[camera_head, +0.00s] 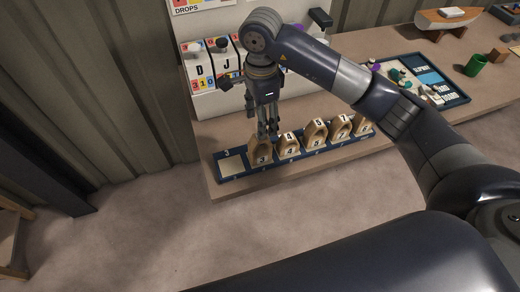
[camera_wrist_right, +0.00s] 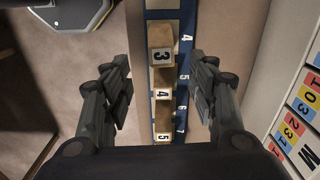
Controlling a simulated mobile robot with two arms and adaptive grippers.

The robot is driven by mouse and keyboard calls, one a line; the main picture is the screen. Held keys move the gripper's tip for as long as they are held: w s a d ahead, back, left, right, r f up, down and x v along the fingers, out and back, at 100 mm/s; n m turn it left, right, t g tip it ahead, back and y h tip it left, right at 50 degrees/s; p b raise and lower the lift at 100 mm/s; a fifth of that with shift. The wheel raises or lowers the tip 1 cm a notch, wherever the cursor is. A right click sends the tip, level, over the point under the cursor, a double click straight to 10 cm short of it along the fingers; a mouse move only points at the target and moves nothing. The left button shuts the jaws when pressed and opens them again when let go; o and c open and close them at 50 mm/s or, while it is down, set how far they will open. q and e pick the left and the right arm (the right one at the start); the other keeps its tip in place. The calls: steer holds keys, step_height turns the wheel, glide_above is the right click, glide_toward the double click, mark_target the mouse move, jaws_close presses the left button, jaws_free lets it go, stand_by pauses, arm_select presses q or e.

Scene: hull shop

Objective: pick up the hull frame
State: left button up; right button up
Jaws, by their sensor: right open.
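Several wooden arch-shaped hull frames stand upright in a row in a blue rack (camera_head: 232,178) at the front edge of the bench. The leftmost hull frame (camera_head: 261,150) bears a 3; in the wrist view it (camera_wrist_right: 161,45) lies between the fingers' lines. Frames to its right carry other number plates. My right gripper (camera_head: 268,130) points down just above and behind the leftmost frame. In the wrist view the right gripper (camera_wrist_right: 160,90) is open, its fingers on either side of the row, holding nothing. My left gripper is not in view.
An empty pale slot (camera_head: 231,165) is at the rack's left end. Behind stands a panel with lettered cards (camera_head: 199,70). Farther right are a tray (camera_head: 440,80) of small parts, a green cup (camera_head: 476,65) and a boat model (camera_head: 445,18).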

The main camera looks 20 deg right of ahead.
mark_target(260, 148)
step_height(260, 148, down, 3)
steer(key=shift+r, duration=0.1)
step_height(260, 148, down, 5)
steer(key=p, duration=0.3)
steer(key=shift+w+a+r, duration=0.1)
steer(key=shift+f, duration=0.3)
jaws_close()
